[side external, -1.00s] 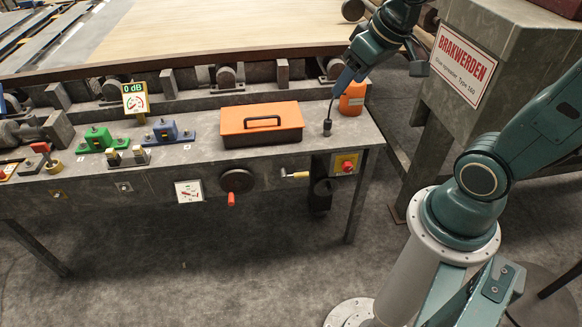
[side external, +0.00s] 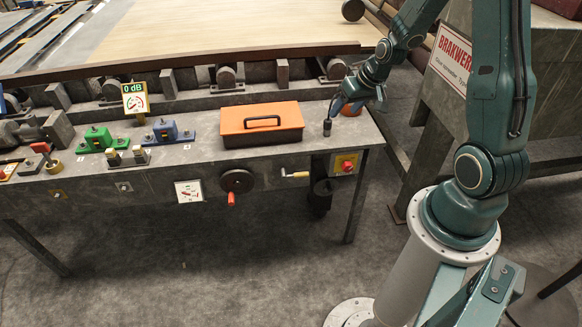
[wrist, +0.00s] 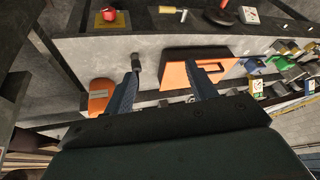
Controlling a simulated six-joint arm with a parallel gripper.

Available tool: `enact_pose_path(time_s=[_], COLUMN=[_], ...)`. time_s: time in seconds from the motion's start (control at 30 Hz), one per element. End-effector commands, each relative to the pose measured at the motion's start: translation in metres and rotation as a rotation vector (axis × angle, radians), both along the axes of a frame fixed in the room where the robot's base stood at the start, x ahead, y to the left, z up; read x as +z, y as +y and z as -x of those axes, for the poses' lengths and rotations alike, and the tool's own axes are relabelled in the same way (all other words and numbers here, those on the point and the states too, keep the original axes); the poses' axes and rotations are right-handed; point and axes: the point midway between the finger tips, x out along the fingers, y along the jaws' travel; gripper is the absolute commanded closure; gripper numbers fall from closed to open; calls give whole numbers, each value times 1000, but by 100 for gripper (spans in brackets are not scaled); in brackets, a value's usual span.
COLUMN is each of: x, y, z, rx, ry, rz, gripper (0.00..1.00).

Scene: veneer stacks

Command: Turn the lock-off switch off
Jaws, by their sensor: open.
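A red knob on a yellow plate (side external: 345,165), which looks like the lock-off switch, is on the bench's front face near its right end. It also shows at the top left of the wrist view (wrist: 108,13). Its setting is too small to read. My gripper (side external: 344,107) is open and empty above the bench top's right end, behind and above the red knob and apart from it. In the wrist view, its two fingers (wrist: 163,69) stand spread with nothing held between them.
A dark upright peg (side external: 327,128) stands close to my fingertips. An orange toolbox (side external: 262,123) lies left of it. An orange container (wrist: 100,97) is partly hidden behind my gripper. A handwheel (side external: 237,181) and yellow-handled lever (side external: 296,175) are on the bench front.

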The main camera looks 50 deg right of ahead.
Motion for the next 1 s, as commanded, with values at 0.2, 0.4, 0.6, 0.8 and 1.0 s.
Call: enact_pose_path(time_s=[0.2, 0.4, 0.6, 0.8, 1.0], x=[-51, -96, -138, -162, -168], y=[-31, -54, -71, -79, -80], z=[11, 27, 47, 60, 63], rx=[-98, -193, -285, -345, -358], ry=[-6, -18, -30, -40, -42], rz=[-40, -69, -92, -103, -105], gripper=[43, 43, 43, 43, 43])
